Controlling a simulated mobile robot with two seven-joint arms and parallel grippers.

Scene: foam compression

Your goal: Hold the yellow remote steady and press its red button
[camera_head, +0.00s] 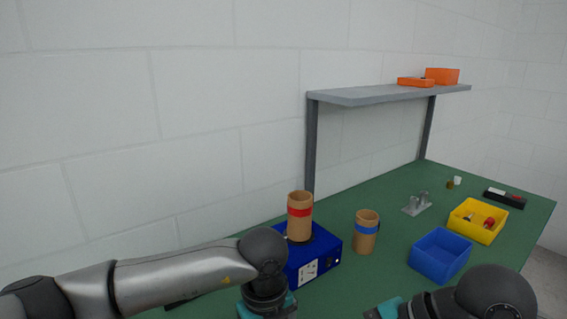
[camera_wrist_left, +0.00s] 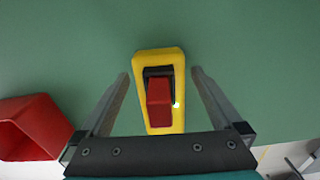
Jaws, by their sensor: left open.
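The yellow remote (camera_wrist_left: 153,57) lies on the green table in the left wrist view. Its red button (camera_wrist_left: 159,96) sits in a dark recess, with a small bright green spot at its right edge. My left gripper (camera_wrist_left: 160,74) is open, with one finger on each side of the remote and a gap on both sides. The remote's near end is hidden behind the gripper body. In the head view only the teal upper parts of my left gripper and my right gripper show at the bottom edge; their fingers and the remote are out of sight there.
A red open container (camera_wrist_left: 30,128) lies left of the gripper. A blue device (camera_head: 325,246) bears a red-banded cup (camera_head: 300,226). A blue-banded cup (camera_head: 365,241), a blue bin (camera_head: 440,254) and a yellow bin (camera_head: 462,225) stand rightward. A grey shelf (camera_head: 360,96) stands behind.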

